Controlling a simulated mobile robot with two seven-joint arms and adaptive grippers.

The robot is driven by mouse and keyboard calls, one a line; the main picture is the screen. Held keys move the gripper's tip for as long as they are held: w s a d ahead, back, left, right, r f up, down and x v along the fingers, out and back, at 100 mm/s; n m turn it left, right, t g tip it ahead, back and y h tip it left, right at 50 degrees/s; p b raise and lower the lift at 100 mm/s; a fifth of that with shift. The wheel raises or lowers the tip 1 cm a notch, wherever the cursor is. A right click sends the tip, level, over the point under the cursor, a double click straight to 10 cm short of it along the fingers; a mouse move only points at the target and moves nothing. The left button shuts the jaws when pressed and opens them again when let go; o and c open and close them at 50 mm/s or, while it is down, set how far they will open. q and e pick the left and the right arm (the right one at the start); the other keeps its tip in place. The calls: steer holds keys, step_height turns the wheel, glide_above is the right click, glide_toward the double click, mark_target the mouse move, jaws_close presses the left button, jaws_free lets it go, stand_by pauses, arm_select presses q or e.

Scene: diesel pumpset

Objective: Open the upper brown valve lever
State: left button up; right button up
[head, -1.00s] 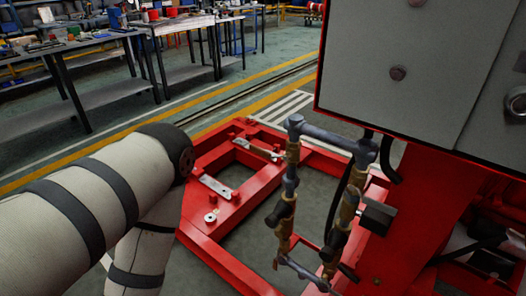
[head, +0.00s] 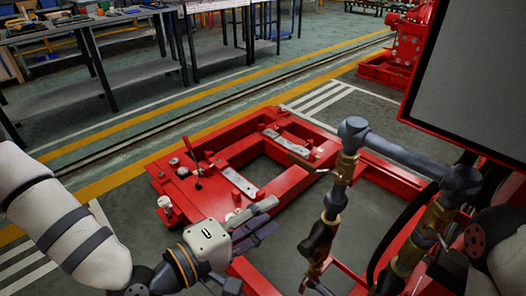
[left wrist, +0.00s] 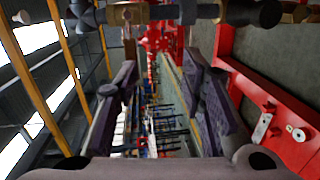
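The brown valve lever (head: 303,163) sticks out to the left from the upper brass valve (head: 345,168) on the near vertical pipe. My left gripper (head: 268,217) is left of this pipe and below the lever, apart from both, pointing right. In the left wrist view its two fingers (left wrist: 160,95) are spread with nothing between them. The pipe with its brass fitting (left wrist: 128,14) runs across the top of that view, beyond the fingertips. A lower valve (head: 320,240) sits on the same pipe. My right gripper is not in view.
A red base frame (head: 215,205) lies on the floor behind the pipes. A grey cabinet panel (head: 475,95) stands at upper right. A second pipe with brass parts (head: 410,255) is to the right. Workbenches (head: 110,30) are far back.

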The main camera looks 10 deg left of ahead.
mark_target(297, 162)
arm_select(q)
steer(key=shift+n+t, duration=0.5)
steer(key=shift+t, duration=0.4)
steer(key=w+d+r, duration=0.1)
steer(key=w, duration=0.3)
steer(key=w+d+r, duration=0.1)
steer(key=w+d, duration=0.1)
steer(key=w, duration=0.2)
steer(key=w+d+r, duration=0.1)
steer(key=w+d, duration=0.1)
steer(key=w, duration=0.2)
steer(key=shift+w+d+r, duration=0.1)
steer(key=shift+w, duration=0.05)
jaws_close()
